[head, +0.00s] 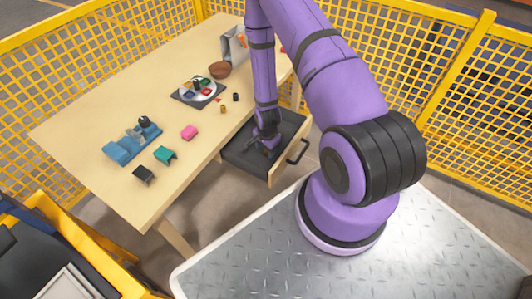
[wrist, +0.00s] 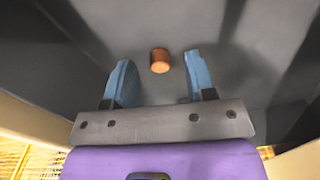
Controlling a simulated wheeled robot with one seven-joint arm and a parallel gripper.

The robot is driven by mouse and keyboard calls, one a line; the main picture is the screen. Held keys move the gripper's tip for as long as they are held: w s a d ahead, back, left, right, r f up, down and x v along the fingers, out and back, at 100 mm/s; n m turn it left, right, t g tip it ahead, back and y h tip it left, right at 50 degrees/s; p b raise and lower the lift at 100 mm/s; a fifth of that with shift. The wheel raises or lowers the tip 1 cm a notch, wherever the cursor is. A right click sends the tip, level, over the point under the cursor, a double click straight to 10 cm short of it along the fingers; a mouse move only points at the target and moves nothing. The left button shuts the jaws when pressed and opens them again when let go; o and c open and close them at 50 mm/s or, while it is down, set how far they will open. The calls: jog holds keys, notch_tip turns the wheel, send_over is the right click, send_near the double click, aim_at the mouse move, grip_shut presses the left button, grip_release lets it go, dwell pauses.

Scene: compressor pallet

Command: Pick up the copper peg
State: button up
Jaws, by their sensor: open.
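The copper peg (wrist: 160,61) is a short orange-brown cylinder on the dark floor of the open drawer. In the wrist view my gripper (wrist: 160,68) is open, with one blue finger on each side of the peg and a gap on both sides. The peg appears level with the fingertips in the picture; I cannot tell how far below them it is. In the head view my gripper (head: 267,143) reaches down into the drawer (head: 284,160), and the peg is hidden there.
The drawer is pulled out of a wooden table (head: 190,60), with a black handle (head: 298,152) at its front. Yellow fencing (head: 455,90) stands around.

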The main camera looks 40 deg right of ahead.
jog(key=shift+f, duration=0.5)
grip_shut()
